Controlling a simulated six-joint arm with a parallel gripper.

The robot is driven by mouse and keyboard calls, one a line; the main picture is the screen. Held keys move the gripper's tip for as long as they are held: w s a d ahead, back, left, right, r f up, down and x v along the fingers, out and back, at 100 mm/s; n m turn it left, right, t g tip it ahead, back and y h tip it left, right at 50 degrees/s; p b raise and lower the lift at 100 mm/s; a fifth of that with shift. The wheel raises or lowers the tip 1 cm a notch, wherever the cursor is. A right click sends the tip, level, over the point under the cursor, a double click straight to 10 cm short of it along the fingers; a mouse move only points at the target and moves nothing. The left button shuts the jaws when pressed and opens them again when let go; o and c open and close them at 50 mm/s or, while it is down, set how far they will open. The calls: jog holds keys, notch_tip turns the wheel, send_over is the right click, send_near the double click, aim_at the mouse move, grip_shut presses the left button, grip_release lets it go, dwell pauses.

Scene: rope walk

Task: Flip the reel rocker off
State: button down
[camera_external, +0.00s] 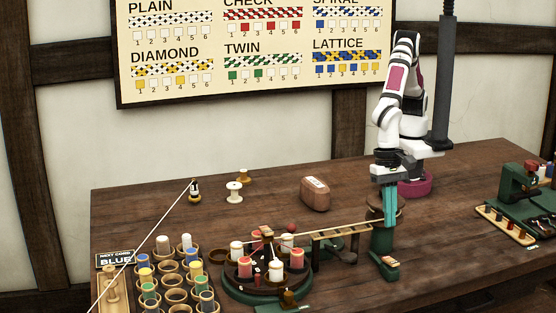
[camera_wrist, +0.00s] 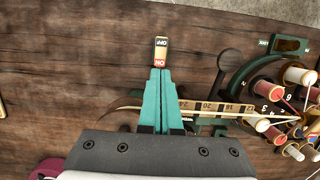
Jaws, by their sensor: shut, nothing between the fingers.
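The reel rocker (camera_external: 389,262) is a small switch on a green base at the table's front, right of the braiding stand. In the wrist view the rocker (camera_wrist: 161,50) has a dark end marked OFF farther from me and a reddish end marked ON closer to me. My gripper (camera_external: 389,222) points down, its teal fingers shut and empty. In the wrist view the gripper's fingertips (camera_wrist: 160,72) line up with the rocker, just short of the ON end or overlapping its edge. I cannot tell whether they touch it, nor which end is pressed down.
A wooden numbered rail (camera_external: 342,233) runs from the green carousel (camera_external: 265,292) with its bobbins towards the green post (camera_external: 382,240) by my fingers. A rope lies along it. A brown block (camera_external: 315,194) stands behind. Table right of the rocker is clear up to another green device (camera_external: 520,200).

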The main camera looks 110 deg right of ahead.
aim_at(390, 257)
jog(key=v, duration=0.5)
jog(key=shift+d+r, duration=0.1)
jog(key=shift+r, duration=0.3)
jog(key=x, duration=0.4)
jog(key=a+x, duration=0.1)
jog(key=x, duration=0.9)
jog(key=shift+a+r, duration=0.2)
jog(key=shift+r, duration=0.05)
jog(key=shift+a+f, duration=0.1)
